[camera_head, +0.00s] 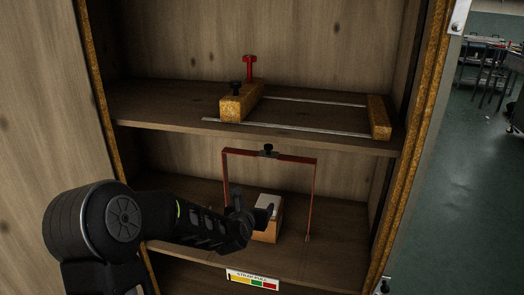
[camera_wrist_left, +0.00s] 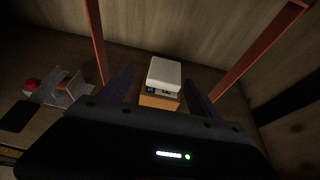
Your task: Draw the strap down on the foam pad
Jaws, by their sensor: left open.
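A red strap (camera_head: 290,157) forms an arch on the lower shelf, with a black knob (camera_head: 268,150) at its top middle. Its two legs hang on either side of a wooden block (camera_head: 270,230). A pale pad (camera_head: 267,201) lies on top of that block; I cannot tell if it is foam. My left gripper (camera_head: 256,207) is open at the pad and hides part of the block. In the left wrist view the pad (camera_wrist_left: 164,74) shows between the two fingers, on the block (camera_wrist_left: 159,102), with a strap leg (camera_wrist_left: 96,40) to the left. My right gripper is not in view.
Cabinet walls close in both sides. A metal piece with a red knob (camera_wrist_left: 32,84) lies left in the wrist view.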

